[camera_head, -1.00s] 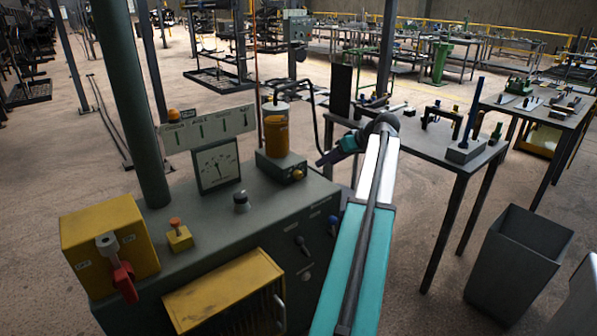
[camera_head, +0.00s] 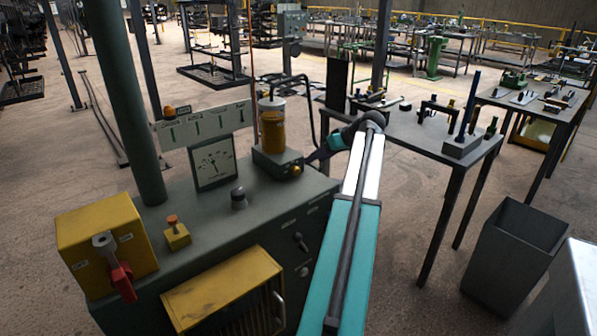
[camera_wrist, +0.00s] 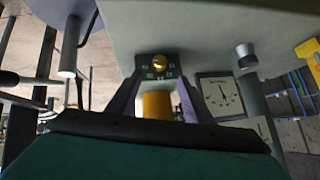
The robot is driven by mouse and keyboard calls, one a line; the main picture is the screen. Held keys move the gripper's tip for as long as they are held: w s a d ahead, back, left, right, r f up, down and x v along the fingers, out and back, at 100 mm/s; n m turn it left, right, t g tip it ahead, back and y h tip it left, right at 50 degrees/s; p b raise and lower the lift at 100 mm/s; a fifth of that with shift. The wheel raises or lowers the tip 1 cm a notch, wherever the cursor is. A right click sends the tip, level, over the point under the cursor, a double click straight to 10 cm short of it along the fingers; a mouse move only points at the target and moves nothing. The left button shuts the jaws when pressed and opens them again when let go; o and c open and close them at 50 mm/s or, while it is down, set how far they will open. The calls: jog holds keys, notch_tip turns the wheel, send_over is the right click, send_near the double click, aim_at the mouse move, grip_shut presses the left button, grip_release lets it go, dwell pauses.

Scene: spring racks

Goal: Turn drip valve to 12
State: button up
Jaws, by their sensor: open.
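The drip valve is a small brass knob (camera_head: 296,170) on the front of a grey block (camera_head: 266,162). An amber oil reservoir (camera_head: 271,128) stands on this block. The knob also shows in the wrist view (camera_wrist: 159,62), with small markings around it that are too small to read. My gripper (camera_head: 314,157) is beside the block's right side in the head view, close to the knob. In the wrist view my gripper (camera_wrist: 159,80) is open, its two fingers apart on either side of the view of the amber reservoir (camera_wrist: 157,105). The knob appears between and just beyond the fingertips, with no clear contact.
The block stands on a grey machine cabinet with a dial gauge (camera_head: 214,161), a dark knob (camera_head: 238,199), an orange button (camera_head: 173,221) and a yellow box with a red lever (camera_head: 122,282). A black hose (camera_head: 312,105) arches behind the reservoir. A workbench (camera_head: 440,139) stands to the right.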

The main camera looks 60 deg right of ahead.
aim_at(298, 170)
jog(key=x, duration=1.1)
jog(key=shift+f, duration=0.1)
